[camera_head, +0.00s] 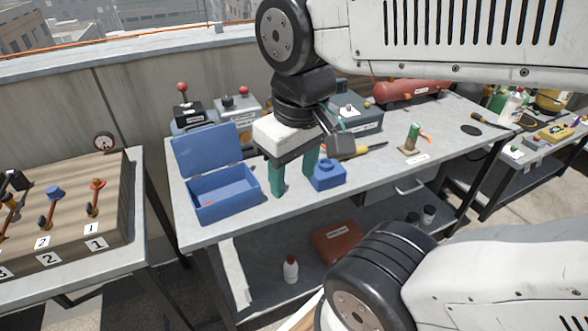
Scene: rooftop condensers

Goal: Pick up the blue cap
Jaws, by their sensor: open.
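A small blue cap-shaped piece (54,192) sits on an upright fitting by label 2, on the wooden block at the left. A blue block with a round raised top (325,174) stands on the middle bench. I cannot tell for sure which of the two is the blue cap. My gripper (293,184) points down over the middle bench, with its two teal fingers apart and nothing visible between them. It is between the open blue box and the blue block, close to the block's left side in the picture. The fingertips' height above the bench is hard to tell.
An open blue box (234,204) with its lid raised stands left of my gripper. Behind are grey devices (240,107) and a red cylinder (411,90). A tool with a dark head (341,146) lies close behind the block. The bench front (300,214) is clear.

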